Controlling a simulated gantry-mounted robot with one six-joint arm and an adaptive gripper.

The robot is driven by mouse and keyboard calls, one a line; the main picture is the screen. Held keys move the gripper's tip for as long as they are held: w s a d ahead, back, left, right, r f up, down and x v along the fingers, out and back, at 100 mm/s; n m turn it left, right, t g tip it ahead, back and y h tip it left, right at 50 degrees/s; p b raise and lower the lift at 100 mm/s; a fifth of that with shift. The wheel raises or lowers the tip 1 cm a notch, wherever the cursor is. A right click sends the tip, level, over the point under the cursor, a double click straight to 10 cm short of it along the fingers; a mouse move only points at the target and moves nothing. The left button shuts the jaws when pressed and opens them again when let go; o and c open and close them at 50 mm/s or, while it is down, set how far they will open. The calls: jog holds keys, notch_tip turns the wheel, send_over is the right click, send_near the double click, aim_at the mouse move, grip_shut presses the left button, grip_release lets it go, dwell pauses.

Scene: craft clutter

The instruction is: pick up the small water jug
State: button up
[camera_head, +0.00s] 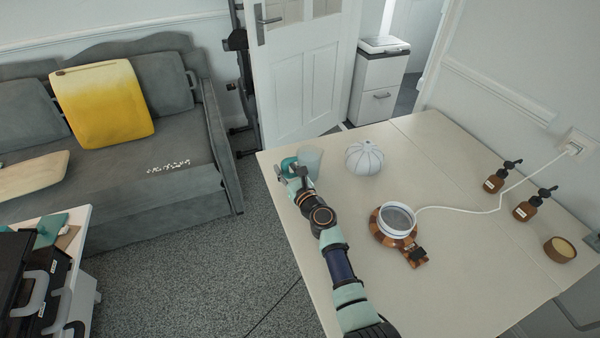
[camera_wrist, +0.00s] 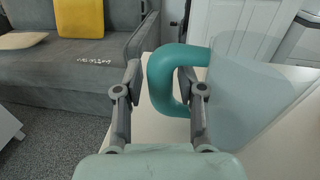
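The small water jug has a clear, see-through body and a teal handle. Its body (camera_head: 310,160) stands near the far left edge of the table in the head view, with the handle toward my gripper (camera_head: 292,174). In the wrist view the teal handle (camera_wrist: 160,82) curves between the two fingers of my gripper (camera_wrist: 162,88), and the clear body (camera_wrist: 250,90) is at the right. The right finger overlaps the opening of the handle loop. The left finger is outside the handle with a small gap. My gripper is open; I cannot tell whether the right finger touches the handle.
A white ribbed vase (camera_head: 364,157) stands just right of the jug. A white-rimmed bowl-like appliance (camera_head: 396,220) with a cord, two brown pump bottles (camera_head: 495,180) and a small brown tin (camera_head: 559,250) are farther right. The table's left edge (camera_head: 290,230) is close.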

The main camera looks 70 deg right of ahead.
jog(key=shift+w+d+f, duration=0.1)
jog(key=shift+w+d, duration=0.3)
jog(key=shift+w, duration=0.1)
jog(key=shift+c, duration=0.2)
grip_shut()
jog(key=shift+r, duration=0.25)
notch_tip(320, 180, up, 20)
jog(key=p, duration=1.7)
jog(key=shift+f, duration=0.15)
